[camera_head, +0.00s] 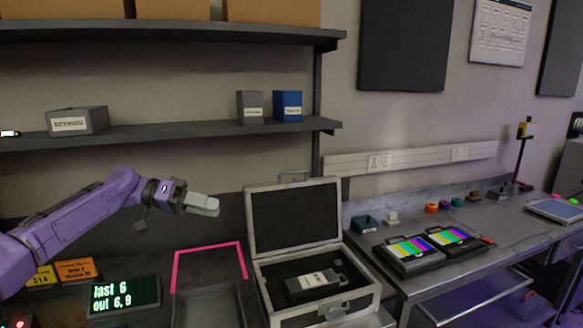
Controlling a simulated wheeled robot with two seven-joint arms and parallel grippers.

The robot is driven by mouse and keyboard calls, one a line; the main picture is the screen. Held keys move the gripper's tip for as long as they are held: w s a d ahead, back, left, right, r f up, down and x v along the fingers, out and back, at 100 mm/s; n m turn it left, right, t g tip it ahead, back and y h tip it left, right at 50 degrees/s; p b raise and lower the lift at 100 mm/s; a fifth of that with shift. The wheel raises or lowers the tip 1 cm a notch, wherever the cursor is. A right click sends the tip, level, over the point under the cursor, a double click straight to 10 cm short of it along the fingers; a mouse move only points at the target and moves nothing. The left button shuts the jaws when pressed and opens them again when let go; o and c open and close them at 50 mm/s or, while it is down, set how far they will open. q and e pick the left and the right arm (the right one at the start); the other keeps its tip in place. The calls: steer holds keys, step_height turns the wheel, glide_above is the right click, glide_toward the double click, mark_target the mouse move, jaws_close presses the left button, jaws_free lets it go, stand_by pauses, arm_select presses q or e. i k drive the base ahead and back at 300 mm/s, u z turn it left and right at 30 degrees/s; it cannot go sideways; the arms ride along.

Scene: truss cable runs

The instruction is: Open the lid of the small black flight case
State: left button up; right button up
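The small black flight case (275,262) with pale metal edges stands on the bench at the lower middle. Its lid (295,218) is raised, nearly upright at the back, with its dark inside facing me. A dark grey device with a white label (315,284) lies in the dark interior. A latch shows on the case's front. My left gripper (207,206) is in the air to the left of the raised lid, apart from it, with nothing visible held. Its fingers are seen side-on, so their gap cannot be judged. My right gripper is not in view.
A pink-outlined area (208,247) and a dark tray (207,308) lie left of the case. A display (124,297) stands further left. Shelves with boxes (286,106) hang above. The right bench holds colour-bar monitors (409,252) and small coloured items.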

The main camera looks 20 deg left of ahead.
mark_target(289, 216)
steer(key=i, duration=1.1)
